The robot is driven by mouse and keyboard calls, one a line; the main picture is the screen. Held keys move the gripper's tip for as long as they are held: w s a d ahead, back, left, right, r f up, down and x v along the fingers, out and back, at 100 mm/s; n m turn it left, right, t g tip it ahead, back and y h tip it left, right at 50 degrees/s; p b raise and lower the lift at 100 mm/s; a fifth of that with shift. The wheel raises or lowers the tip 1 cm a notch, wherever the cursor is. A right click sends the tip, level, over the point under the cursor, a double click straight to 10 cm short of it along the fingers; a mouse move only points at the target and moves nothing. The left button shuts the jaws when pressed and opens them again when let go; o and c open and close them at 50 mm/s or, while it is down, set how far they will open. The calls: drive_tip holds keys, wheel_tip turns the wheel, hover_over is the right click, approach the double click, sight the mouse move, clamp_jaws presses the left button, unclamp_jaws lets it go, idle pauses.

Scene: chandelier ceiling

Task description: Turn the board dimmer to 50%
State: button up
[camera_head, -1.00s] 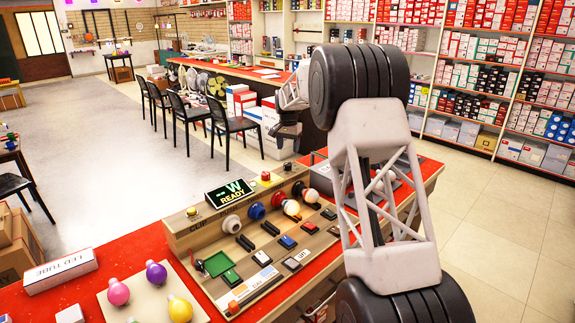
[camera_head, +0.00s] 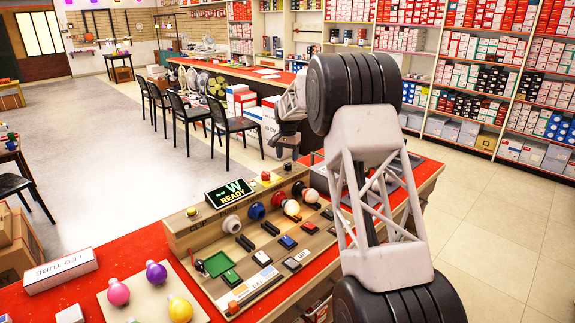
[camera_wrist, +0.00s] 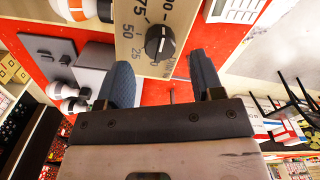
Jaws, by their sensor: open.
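The dimmer knob (camera_wrist: 160,43) shows in the wrist view as a round black knob with a white pointer line on a beige panel (camera_wrist: 126,50). Printed marks 75, 50 and 25 run along the panel beside it. My gripper (camera_wrist: 162,80) is open and empty, its two dark fingers spread below the knob in the picture and apart from it. In the head view my gripper (camera_head: 285,145) hangs beyond the test board (camera_head: 185,232), over the counter's far side.
The board carries several colored sockets, switches and a lit READY display (camera_head: 230,193). Colored bulbs (camera_head: 157,273) and a LED tube box (camera_head: 60,270) lie at the left of the red counter. Black chairs (camera_head: 233,125) stand beyond it.

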sight(288, 166)
drive_tip(key=shift+f, duration=2.1)
drive_tip(key=c, duration=0.9)
